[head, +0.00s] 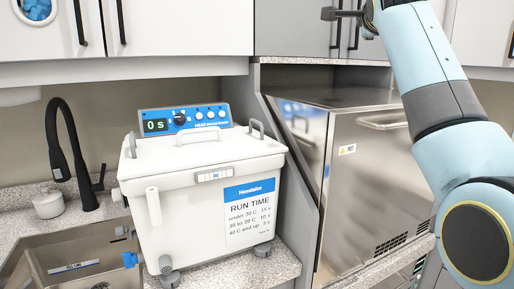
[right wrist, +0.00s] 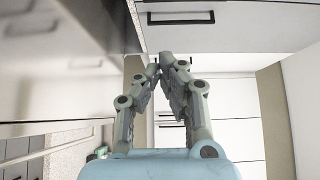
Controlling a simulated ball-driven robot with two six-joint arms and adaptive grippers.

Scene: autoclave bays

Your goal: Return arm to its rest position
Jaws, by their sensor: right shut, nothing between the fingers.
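My right arm, light blue and grey, rises along the right side of the head view, bent at a large joint near the bottom right corner. Its upper end reaches the cabinet fronts at the top, and the fingers are not clearly seen there. In the right wrist view my right gripper (right wrist: 163,68) has its fingertips together with nothing between them. Cabinet and drawer fronts show behind it, and it appears apart from them. My left gripper is not in view.
A white bath unit (head: 205,180) with a run-time label stands on the counter beside a sink (head: 70,268) with a black faucet (head: 72,150). A steel autoclave (head: 365,180) stands right of a grey divider. Wall cabinets (head: 180,30) with black handles hang above.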

